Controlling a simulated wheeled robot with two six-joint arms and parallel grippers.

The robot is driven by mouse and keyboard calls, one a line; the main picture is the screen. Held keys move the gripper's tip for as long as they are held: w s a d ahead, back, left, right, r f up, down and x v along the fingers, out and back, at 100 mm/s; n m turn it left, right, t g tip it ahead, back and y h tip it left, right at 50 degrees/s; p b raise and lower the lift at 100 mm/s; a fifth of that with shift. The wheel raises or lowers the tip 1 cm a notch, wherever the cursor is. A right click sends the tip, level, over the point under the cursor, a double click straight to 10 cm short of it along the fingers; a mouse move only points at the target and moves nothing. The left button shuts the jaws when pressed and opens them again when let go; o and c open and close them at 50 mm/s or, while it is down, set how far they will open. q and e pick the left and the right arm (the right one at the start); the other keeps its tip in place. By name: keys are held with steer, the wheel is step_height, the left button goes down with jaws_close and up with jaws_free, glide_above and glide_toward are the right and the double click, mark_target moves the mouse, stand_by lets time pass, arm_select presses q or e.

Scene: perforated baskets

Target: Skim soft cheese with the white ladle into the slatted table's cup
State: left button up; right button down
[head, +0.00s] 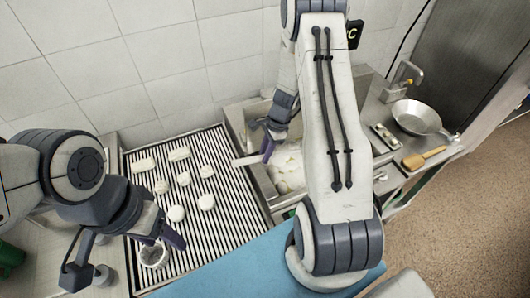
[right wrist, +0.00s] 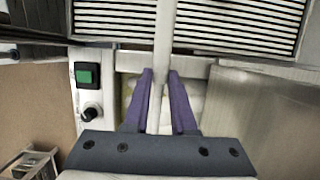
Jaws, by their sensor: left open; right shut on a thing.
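The white ladle shows as a pale handle (head: 246,160) reaching left over the edge of the slatted table (head: 232,200). My right gripper (head: 268,150) is shut on this handle; in the right wrist view the handle (right wrist: 165,30) runs between the two purple fingers (right wrist: 160,100). I cannot make out the ladle's bowl. White soft cheese (head: 289,172) lies in the metal basin, partly hidden by my right arm. The white cup (head: 154,257) stands on the slatted table's near left part. My left gripper (head: 160,234) is open just above and beside it, partly covering it.
Several white cheese pieces (head: 183,179) lie on the slatted table. Right of the basin are a metal pan (head: 416,117) and a wooden spatula (head: 424,157) on the counter. A tiled wall (head: 150,60) closes off the back. A green button (right wrist: 87,75) shows in the right wrist view.

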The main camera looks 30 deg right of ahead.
steer(key=shift+h, duration=0.4)
steer(key=shift+a+p+v, duration=0.2)
steer(key=shift+p+v, duration=0.7)
steer(key=shift+p, duration=0.1)
steer(key=shift+a+p+v, duration=0.2)
steer(key=shift+p+v, duration=0.7)
steer(key=shift+p, duration=0.1)
steer(key=shift+a+p+v, duration=0.2)
steer(key=shift+p+v, duration=0.75)
steer(key=shift+p, duration=0.05)
